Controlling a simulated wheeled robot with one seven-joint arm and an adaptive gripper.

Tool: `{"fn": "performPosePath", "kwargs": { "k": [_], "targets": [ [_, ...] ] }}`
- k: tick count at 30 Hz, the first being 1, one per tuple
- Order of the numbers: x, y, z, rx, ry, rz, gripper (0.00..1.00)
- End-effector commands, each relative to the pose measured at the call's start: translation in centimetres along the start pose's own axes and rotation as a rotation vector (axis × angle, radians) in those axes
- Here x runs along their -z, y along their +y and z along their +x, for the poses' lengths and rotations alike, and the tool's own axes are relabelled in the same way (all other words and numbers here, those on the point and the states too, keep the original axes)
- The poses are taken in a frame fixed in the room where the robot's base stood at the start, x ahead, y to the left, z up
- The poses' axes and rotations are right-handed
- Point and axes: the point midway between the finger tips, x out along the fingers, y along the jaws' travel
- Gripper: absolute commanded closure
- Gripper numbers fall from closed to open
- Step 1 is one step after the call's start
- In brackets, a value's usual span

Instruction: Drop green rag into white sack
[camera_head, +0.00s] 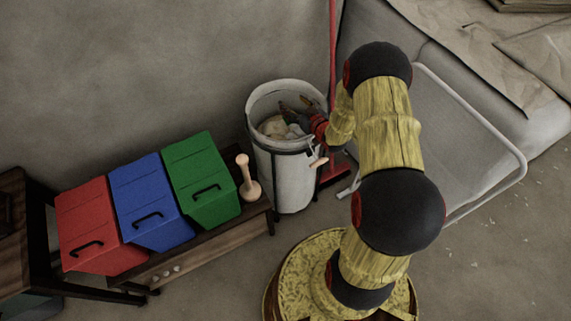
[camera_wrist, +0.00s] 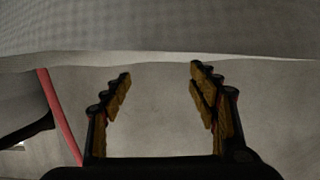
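The white sack (camera_head: 287,180) stands upright with its mouth open, held in a dark frame against the wall. My gripper (camera_head: 293,103) reaches over the sack's rim from the right, with its fingers at or just above the mouth. In the wrist view my gripper (camera_wrist: 160,72) has its fingers spread wide with nothing between them. Pale, crumpled stuff (camera_head: 275,126) shows inside the sack below the fingers. I cannot make out a green rag in either view; the sack's inside is partly hidden by my gripper.
Red (camera_head: 88,225), blue (camera_head: 150,200) and green (camera_head: 202,178) lidded bins sit on a low wooden bench left of the sack, beside a wooden peg (camera_head: 248,180). A red pole (camera_head: 332,50) stands behind my arm. A metal-framed mesh rack (camera_head: 480,165) is at right.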

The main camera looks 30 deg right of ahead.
Motion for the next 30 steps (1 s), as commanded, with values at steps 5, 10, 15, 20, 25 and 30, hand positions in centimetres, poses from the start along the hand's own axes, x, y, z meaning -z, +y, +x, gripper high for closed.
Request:
{"fn": "performPosePath", "kwargs": {
  "k": [5,10,15,20,25,30],
  "targets": [
    [0.0,0.0,0.0,0.0,0.0,0.0,0.28],
    [0.0,0.0,0.0,0.0,0.0,0.0,0.27],
    [0.0,0.0,-0.1,0.0,0.0,0.0,0.27],
    [0.1,0.1,-1.4,-0.002,0.001,0.001,0.27],
    [0.1,0.2,-4.7,-0.004,0.0,0.001,0.27],
    [0.0,0.1,-8.1,-0.003,-0.001,0.001,0.27]
  ]
}}
